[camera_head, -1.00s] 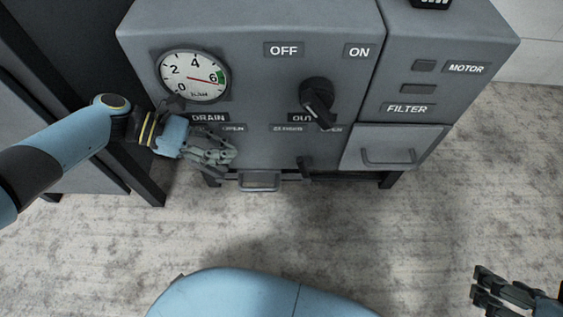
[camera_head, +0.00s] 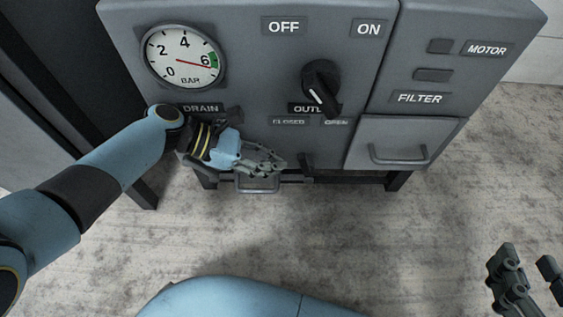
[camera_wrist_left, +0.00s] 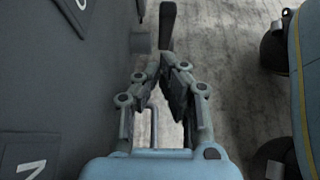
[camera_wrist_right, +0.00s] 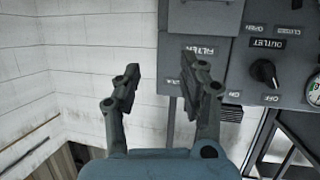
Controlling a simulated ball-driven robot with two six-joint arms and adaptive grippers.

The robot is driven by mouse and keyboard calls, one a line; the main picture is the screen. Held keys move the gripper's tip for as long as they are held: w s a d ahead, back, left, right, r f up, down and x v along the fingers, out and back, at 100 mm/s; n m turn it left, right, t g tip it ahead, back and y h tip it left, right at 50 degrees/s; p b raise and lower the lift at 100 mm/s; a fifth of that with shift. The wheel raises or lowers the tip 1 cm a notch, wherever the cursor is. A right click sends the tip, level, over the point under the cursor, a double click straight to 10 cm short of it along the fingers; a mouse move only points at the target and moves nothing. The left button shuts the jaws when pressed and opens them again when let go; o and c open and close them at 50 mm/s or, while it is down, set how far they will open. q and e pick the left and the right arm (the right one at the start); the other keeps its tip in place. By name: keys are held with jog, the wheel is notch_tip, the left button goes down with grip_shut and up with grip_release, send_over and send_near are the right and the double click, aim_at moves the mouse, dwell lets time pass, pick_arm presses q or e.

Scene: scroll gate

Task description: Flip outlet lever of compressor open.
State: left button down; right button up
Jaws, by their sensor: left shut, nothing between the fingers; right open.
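The compressor's outlet lever (camera_head: 306,164) is a short dark lever low on the grey front, below the CLOSED and OPEN labels. In the left wrist view the lever (camera_wrist_left: 168,28) stands out just beyond the fingertips. My left gripper (camera_head: 281,163) is shut and empty, just left of the lever, with a small apparent gap. Its fingertips (camera_wrist_left: 165,66) are together in the left wrist view. The OUTLET label (camera_head: 307,108) is partly covered by the knob. My right gripper (camera_head: 527,258) is open and empty at the lower right, away from the compressor.
A black OFF/ON knob (camera_head: 320,86) sticks out above the outlet labels. A pressure gauge (camera_head: 184,56) is at the upper left. A metal handle (camera_head: 257,187) lies below my left gripper, and a filter drawer (camera_head: 402,143) is at the right. The floor in front is clear.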

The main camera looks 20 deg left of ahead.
aim_at(305, 167)
pick_arm(q)
jog(key=shift+w+d+r, duration=0.15)
jog(key=shift+d, duration=0.4)
jog(key=shift+w+d+r, duration=0.1)
jog(key=shift+d, duration=0.4)
pick_arm(e)
jog(key=w+r, duration=0.1)
jog(key=w+r+t, duration=0.1)
jog(key=r, duration=0.1)
jog(key=w+r+t, duration=0.1)
jog(key=shift+w+a+r, duration=0.25)
jog(key=shift+r, duration=0.15)
pick_arm(q)
jog(key=shift+w+d+r+y+p, duration=0.15)
jog(key=shift+r+y+p, duration=0.2)
jog(key=shift+p, duration=0.55)
pick_arm(e)
jog(key=s+d+f+g, duration=0.1)
jog(key=s+f+g, duration=0.4)
jog(key=s+f, duration=0.2)
jog(key=shift+f+h, duration=0.3)
jog(key=shift+f, duration=0.55)
